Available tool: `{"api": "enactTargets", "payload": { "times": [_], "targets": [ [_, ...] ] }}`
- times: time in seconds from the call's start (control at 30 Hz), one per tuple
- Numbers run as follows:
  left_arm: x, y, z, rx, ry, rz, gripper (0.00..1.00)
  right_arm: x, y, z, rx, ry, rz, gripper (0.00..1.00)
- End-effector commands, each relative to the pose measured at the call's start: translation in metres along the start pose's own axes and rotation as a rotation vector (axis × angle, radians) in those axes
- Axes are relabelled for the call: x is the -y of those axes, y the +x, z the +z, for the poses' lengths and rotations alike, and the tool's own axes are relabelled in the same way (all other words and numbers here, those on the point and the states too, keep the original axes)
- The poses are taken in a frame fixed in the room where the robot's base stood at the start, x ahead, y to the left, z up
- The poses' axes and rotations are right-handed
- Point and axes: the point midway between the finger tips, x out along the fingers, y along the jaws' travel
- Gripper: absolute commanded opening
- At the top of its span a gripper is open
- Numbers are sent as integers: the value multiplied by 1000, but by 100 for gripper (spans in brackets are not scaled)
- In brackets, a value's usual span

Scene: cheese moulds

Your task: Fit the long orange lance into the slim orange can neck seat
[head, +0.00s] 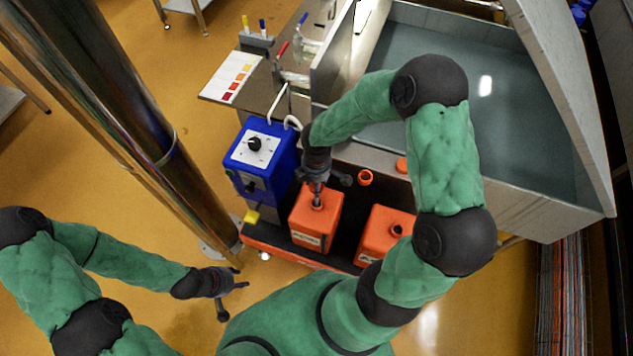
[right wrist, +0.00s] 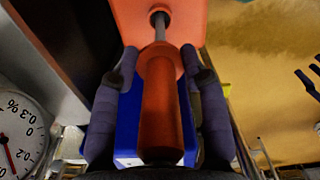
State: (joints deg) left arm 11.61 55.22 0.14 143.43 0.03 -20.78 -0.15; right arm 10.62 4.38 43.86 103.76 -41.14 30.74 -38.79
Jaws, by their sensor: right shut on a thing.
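My right gripper (head: 320,180) is shut on the orange lance (right wrist: 162,112), which has a wide orange grip and collar and a thin grey metal rod (right wrist: 160,30). The lance points down over the left orange can (head: 316,225). In the right wrist view the rod reaches the dark round opening of the can's neck (right wrist: 159,14); its tip is hidden there, and the collar is apart from the neck. In the head view my gripper mostly covers the lance. My left gripper (head: 234,293) is open and empty, low over the floor at left.
A second orange can (head: 383,236) stands to the right. An orange ring (head: 365,177) and an orange cap (head: 402,165) lie behind the cans. A blue pump box (head: 262,160) stands close at left. A steel vat (head: 480,80) fills the back right. Floor at left is clear.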

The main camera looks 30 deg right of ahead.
Motion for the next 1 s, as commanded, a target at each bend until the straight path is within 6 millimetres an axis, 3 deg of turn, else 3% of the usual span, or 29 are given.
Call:
{"api": "enactTargets", "payload": {
  "times": [1.0],
  "targets": [
    [6,18,-1,0,0,0,40,0,23,0,0,0,0,0]
  ]
}}
